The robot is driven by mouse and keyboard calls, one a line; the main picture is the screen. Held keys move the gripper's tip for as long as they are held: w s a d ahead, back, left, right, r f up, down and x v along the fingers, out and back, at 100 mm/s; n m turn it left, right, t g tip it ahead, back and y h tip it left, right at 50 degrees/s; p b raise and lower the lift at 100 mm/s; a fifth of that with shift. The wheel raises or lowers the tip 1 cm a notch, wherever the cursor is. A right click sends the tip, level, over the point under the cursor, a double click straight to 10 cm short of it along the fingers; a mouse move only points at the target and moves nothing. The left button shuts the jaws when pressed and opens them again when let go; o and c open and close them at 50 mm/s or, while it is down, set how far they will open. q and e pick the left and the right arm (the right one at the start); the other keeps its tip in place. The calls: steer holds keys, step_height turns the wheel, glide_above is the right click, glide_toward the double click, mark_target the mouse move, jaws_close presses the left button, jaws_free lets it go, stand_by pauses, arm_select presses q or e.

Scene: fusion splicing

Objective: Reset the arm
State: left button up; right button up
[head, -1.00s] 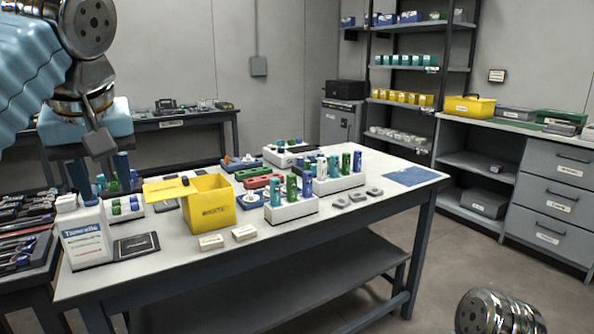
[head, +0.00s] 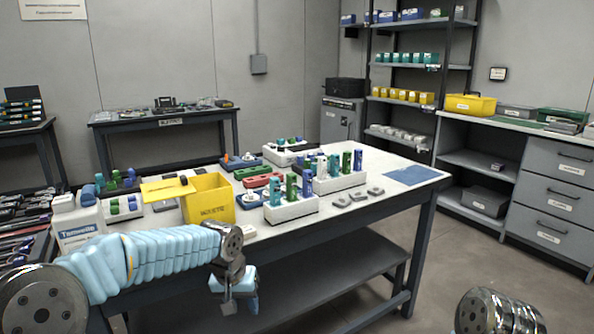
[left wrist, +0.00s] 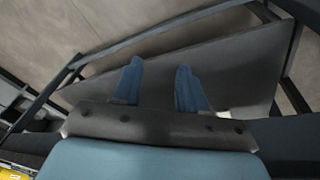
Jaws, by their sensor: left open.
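My left arm, with its light blue sleeve, reaches in from the lower left in the head view. My left gripper (head: 240,300) hangs in front of the table's near edge, below the tabletop level. In the left wrist view its two blue fingers (left wrist: 158,90) are apart with nothing between them. The grey lower shelf (left wrist: 215,65) of the table lies beyond the fingers. Of my right arm, only a metal joint shows at the bottom right of the head view; its gripper is out of view.
The white worktable (head: 345,212) carries a yellow waste bin (head: 208,200), a white bottle (head: 78,225) and white racks (head: 290,210) of coloured bottles. My left arm hides part of its near edge. Shelves (head: 415,70) and drawers (head: 550,190) stand at the right. Floor right of the table is clear.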

arm_select(q)
steer(key=s+d+f+g+h, duration=0.1)
steer(key=s+f, duration=0.2)
steer(key=f, duration=0.5)
steer(key=s+d+f+h, duration=0.1)
steer(key=s+d+f, duration=0.1)
steer(key=f, duration=0.5)
steer(key=s+a+f+n+h, duration=0.1)
steer(key=s+f+n, duration=0.1)
steer(key=s+f, duration=1.5)
steer(key=s, duration=0.3)
steer(key=shift+s+f, duration=0.3)
steer(key=shift+s, duration=0.1)
